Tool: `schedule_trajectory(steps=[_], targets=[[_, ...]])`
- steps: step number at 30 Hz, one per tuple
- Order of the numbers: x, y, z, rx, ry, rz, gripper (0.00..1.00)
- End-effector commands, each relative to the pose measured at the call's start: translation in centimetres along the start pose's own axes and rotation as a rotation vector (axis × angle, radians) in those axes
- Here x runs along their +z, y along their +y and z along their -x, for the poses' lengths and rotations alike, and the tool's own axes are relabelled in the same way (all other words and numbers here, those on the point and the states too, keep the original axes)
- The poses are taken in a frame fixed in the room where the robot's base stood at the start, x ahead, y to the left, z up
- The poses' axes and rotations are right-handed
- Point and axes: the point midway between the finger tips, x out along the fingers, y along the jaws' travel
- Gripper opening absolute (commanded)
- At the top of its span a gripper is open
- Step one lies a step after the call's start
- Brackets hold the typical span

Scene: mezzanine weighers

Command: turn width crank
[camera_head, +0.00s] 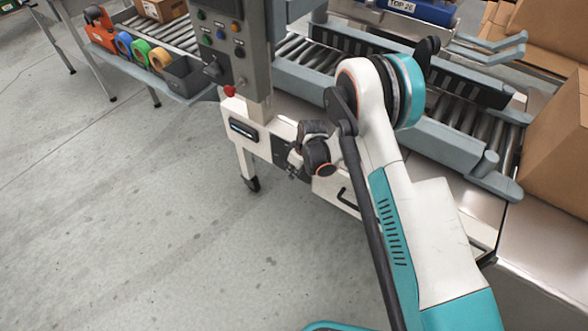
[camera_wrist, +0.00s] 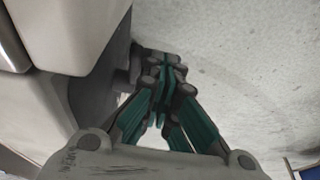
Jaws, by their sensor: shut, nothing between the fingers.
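The width crank is hard to make out. In the wrist view a dark part (camera_wrist: 122,78) sticks out from the machine's side, just left of my fingers, and may be the crank. In that view my gripper (camera_wrist: 167,65) is shut and empty, its green fingers together close beside this dark part; I cannot tell whether they touch it. In the head view my gripper (camera_head: 292,170) is small and partly hidden by my wrist, in front of the machine's white side panel (camera_head: 325,187). A dark plate on the panel shows behind it.
A grey control box (camera_head: 222,45) with buttons rises above the machine. A roller conveyor (camera_head: 455,105) runs behind my arm. Tape rolls (camera_head: 141,51) sit on a shelf at the upper left. A cardboard box (camera_head: 560,140) stands at right. The floor at left is clear.

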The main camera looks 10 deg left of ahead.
Motion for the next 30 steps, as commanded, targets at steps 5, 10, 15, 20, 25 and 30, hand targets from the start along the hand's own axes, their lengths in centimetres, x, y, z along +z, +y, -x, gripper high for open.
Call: schedule_trajectory(steps=[5, 10, 15, 20, 25, 30], targets=[[0.0, 0.0, 0.0, 0.000, 0.000, 0.000, 0.00], [0.0, 0.0, 0.0, 0.000, 0.000, 0.000, 0.00], [0.0, 0.0, 0.0, 0.000, 0.000, 0.000, 0.00], [0.0, 0.0, 0.0, 0.000, 0.000, 0.000, 0.00], [-0.1, 0.0, 0.2, 0.000, 0.000, 0.000, 0.00], [-1.1, 0.1, 1.8, 0.000, 0.000, -0.001, 0.00]])
